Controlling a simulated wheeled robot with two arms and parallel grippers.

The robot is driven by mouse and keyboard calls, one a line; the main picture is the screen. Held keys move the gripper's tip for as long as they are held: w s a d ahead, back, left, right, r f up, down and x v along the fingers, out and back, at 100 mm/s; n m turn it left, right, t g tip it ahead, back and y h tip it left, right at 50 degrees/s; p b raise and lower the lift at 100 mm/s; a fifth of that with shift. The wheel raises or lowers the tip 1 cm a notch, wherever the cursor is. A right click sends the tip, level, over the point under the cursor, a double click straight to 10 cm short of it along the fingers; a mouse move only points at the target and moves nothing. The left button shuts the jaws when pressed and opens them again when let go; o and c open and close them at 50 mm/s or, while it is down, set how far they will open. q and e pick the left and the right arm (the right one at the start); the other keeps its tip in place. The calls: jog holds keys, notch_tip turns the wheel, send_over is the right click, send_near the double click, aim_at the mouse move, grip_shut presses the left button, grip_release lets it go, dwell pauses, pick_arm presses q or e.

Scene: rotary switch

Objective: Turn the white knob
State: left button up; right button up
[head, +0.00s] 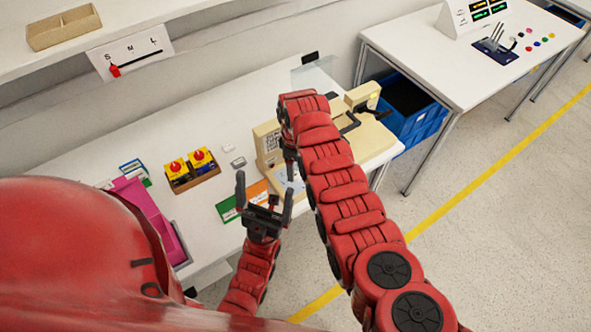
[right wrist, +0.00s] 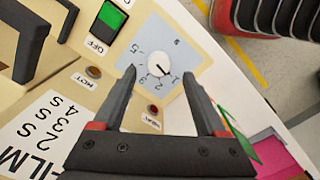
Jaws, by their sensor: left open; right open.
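The white knob (right wrist: 158,64) is round and sits on a light blue dial plate (right wrist: 178,42) with printed numbers, in the right wrist view. A dark mark on it points to the lower right. My right gripper (right wrist: 159,68) is open, with one fingertip on each side of the knob in the picture; I cannot tell whether they touch it. In the head view, my right arm hides the knob and most of that gripper.
The beige machine (head: 267,142) has a dark handle, a green switch (right wrist: 112,16) and small round lamps (right wrist: 93,72) near the dial. A box with yellow-and-red switches (head: 190,168) and a pink tray (head: 145,207) lie left. A blue crate (head: 420,125) stands right.

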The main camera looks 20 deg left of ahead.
aim_at(296, 175)
notch_tip(296, 175, down, 2)
jog(key=shift+w+f+b, duration=0.15)
jog(key=shift+f+b, duration=0.05)
jog(key=shift+b, duration=0.35)
jog(key=shift+f+b, duration=0.35)
jog(key=shift+f, duration=0.35)
grip_shut()
